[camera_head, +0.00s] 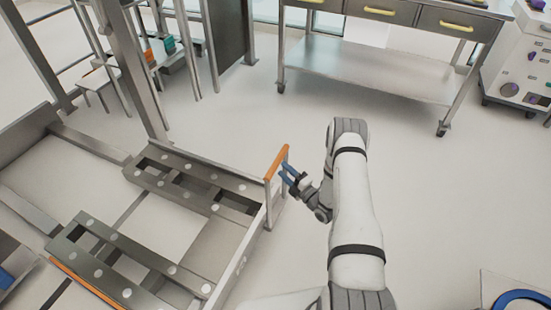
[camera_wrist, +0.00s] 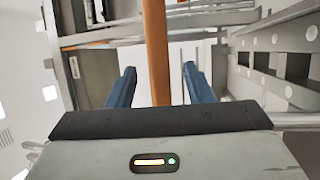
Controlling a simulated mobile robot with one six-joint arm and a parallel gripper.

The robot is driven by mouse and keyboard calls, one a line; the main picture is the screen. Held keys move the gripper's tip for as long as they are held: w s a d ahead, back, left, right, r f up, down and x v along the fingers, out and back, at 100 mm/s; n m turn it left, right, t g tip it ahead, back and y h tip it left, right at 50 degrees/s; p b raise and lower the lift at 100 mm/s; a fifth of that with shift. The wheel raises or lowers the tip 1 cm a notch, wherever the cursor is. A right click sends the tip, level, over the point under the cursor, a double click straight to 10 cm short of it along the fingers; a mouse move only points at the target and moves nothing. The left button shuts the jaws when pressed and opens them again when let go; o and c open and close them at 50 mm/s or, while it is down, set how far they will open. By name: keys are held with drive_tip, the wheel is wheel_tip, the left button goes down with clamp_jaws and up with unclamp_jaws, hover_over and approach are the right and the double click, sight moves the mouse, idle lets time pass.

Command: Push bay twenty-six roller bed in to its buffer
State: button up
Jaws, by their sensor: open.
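The roller bed (camera_head: 232,262) is a grey metal frame with rails and round rollers, low at the left in the head view. In the wrist view the orange handle (camera_wrist: 156,50) runs between the two blue fingers. My gripper (camera_head: 287,174) is open at the handle, with a finger on either side of the bar in the wrist view (camera_wrist: 161,85). A gap shows on both sides, so no grip on the bar is visible. No bay number is readable.
A steel table (camera_head: 385,72) with yellow-handled drawers stands at the back. A white wheeled cabinet (camera_head: 518,60) is at the upper right. A metal post (camera_head: 135,70) rises behind the bed. The floor (camera_head: 240,115) between bed and table is clear.

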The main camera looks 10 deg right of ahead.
drive_tip(key=x, duration=0.7)
drive_tip(key=shift+d+b, duration=0.15)
drive_tip(key=shift+b, duration=0.25)
drive_tip(key=shift+w+r, duration=0.1)
clamp_jaws()
